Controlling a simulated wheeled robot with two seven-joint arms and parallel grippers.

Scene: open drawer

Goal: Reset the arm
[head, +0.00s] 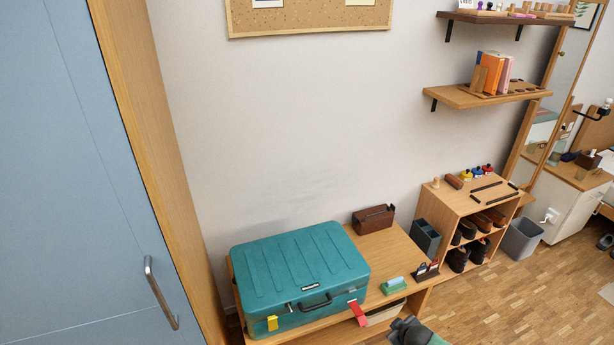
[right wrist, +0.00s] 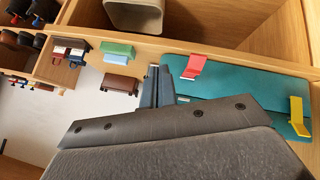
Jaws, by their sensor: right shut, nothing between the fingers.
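My right gripper shows at the bottom edge of the head view (head: 402,326), dark grey, just in front of the wooden bench. Most of my right arm is cut off by the frame. In the right wrist view its narrow blue-grey fingers (right wrist: 158,76) are together with nothing between them. Beyond them lies the teal case (right wrist: 225,88), seen upside down, with a red latch (right wrist: 193,67) and a yellow latch (right wrist: 299,117). In the head view the closed teal case (head: 300,270) is left of the gripper, apart from it. My left gripper is not in view.
A blue cabinet (head: 70,180) stands left, a shoe shelf (head: 465,200) right. Floor (head: 500,300) at lower right is clear.

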